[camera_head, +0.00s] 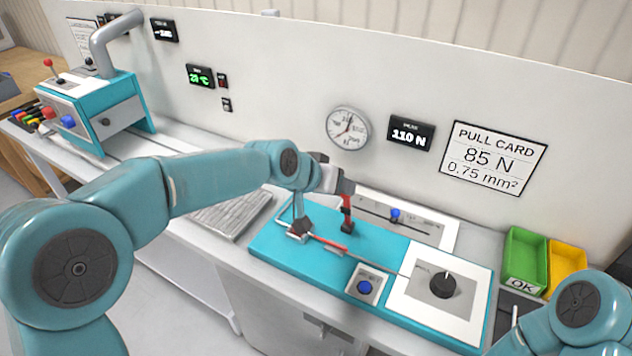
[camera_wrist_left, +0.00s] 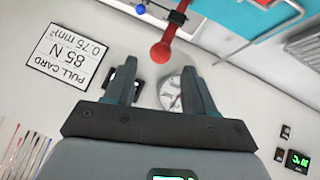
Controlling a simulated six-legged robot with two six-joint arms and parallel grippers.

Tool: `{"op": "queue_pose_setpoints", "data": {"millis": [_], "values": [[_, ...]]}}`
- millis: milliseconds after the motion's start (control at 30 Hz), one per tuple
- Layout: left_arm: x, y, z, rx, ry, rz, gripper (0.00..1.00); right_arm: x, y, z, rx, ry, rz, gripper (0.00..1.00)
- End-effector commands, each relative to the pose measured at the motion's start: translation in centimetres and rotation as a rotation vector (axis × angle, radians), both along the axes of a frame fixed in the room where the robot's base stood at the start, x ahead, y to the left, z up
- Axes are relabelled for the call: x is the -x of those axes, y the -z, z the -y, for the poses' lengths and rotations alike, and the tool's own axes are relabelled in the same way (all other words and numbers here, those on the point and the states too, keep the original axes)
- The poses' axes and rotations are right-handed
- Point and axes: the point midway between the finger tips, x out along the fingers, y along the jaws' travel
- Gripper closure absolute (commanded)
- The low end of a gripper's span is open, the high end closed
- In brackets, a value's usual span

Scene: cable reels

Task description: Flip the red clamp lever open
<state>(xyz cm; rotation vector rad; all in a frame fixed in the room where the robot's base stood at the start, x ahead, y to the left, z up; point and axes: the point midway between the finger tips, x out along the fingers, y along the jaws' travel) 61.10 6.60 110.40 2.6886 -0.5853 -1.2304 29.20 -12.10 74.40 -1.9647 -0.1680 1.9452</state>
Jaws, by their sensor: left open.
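The red clamp lever (camera_head: 346,212) stands roughly upright on a small dark base at the back of the teal bench unit (camera_head: 275,245). In the left wrist view the lever (camera_wrist_left: 171,36) ends in a round red knob just beyond the fingertips. My left gripper (camera_head: 343,184) is at the top of the lever in the head view, partly hidden by its own wrist. In the wrist view my left gripper (camera_wrist_left: 160,80) is open and empty, with the knob beyond the gap between its fingers. My right gripper is out of view.
A blue button (camera_head: 365,287) and a panel with a black dial (camera_head: 445,285) are on the unit. A thin red-and-white lead (camera_head: 328,245) runs toward the dial panel. Green (camera_head: 525,260) and yellow (camera_head: 567,268) bins stand at the right. The white wall (camera_head: 280,85) rises behind.

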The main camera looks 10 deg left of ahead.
Motion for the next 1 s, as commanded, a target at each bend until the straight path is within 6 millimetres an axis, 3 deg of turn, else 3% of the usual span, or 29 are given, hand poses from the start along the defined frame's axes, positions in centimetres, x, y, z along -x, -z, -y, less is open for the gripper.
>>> {"op": "queue_pose_setpoints", "data": {"millis": [200,400,1000], "values": [[3.3,-3.9,-2.2,0.001,0.000,0.004,0.45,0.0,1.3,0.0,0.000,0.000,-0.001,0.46],[5.0,-6.1,-3.3,0.001,-0.001,0.002,0.45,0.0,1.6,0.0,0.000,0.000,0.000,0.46],[5.5,-6.6,-3.6,0.000,0.000,-0.001,0.45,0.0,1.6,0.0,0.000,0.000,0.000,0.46]]}}
